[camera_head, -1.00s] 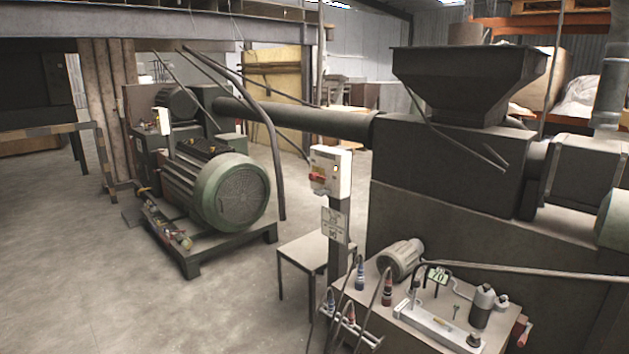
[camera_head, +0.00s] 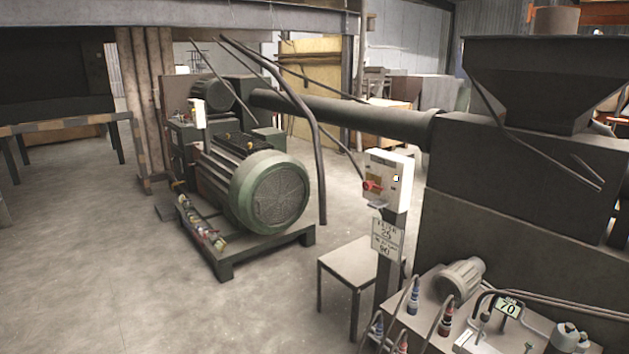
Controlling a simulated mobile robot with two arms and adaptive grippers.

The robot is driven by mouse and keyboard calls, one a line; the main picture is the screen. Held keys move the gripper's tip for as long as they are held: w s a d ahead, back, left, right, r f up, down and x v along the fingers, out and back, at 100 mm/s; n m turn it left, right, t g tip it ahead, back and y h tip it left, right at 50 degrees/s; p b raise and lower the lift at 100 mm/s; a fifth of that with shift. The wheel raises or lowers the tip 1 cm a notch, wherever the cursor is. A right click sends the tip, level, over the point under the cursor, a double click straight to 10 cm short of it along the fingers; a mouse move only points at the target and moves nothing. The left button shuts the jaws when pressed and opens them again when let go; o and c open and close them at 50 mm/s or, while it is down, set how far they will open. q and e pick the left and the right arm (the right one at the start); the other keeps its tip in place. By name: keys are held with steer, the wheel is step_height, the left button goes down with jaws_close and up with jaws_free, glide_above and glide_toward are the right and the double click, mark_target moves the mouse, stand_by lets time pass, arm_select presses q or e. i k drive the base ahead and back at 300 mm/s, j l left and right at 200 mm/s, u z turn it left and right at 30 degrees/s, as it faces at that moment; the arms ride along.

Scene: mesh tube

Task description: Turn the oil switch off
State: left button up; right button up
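A pale switch box (camera_head: 389,179) stands on a dark post right of centre in the head view. A red rotary handle (camera_head: 372,186) sits on its left-hand face, and a small light-coloured mark shows on its right-hand face. A sign (camera_head: 386,240) with printed text and numbers hangs on the post below the box. Neither of my grippers shows in the view, and nothing touches the switch.
A large green motor (camera_head: 268,190) on a low frame stands left of the switch. A small table (camera_head: 350,262) stands close to the post. A dark hopper machine (camera_head: 520,180) and an oil unit with a small motor (camera_head: 461,278) fill the right. The concrete floor (camera_head: 110,270) at front left is clear.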

mark_target(368, 185)
steer(key=i+j+u, duration=0.3)
steer(key=i, duration=0.4)
steer(key=i+u, duration=0.3)
steer(key=i, duration=0.35)
steer(key=i+j+z, duration=0.1)
steer(key=i+z, duration=0.25)
steer(key=i, duration=0.15)
steer(key=i+j+z, duration=0.35)
steer(key=i+l, duration=0.1)
